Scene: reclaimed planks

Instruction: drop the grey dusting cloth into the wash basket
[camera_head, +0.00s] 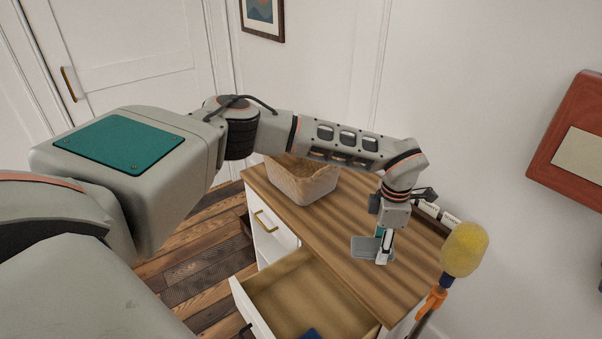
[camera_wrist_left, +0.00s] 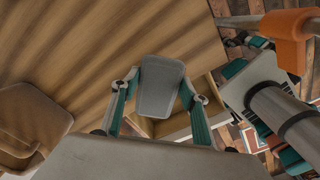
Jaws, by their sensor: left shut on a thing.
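The grey dusting cloth (camera_head: 362,248) is a small flat grey piece at or just above the wooden top of the cabinet; I cannot tell whether it touches. My left gripper (camera_head: 383,250) points down and is shut on it. In the left wrist view the cloth (camera_wrist_left: 161,88) sits between the two teal-sided fingers. The wash basket (camera_head: 302,182), a tan woven bin, stands on the same top, farther back and to the left, partly hidden by my left arm. It also shows in the left wrist view (camera_wrist_left: 32,115).
The cabinet's drawer (camera_head: 300,300) is open at the front, with a blue item (camera_head: 310,334) inside. A yellow duster head (camera_head: 464,250) and an orange clamp (camera_head: 436,297) stand by the right edge. The wooden top (camera_head: 345,220) is clear between cloth and basket.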

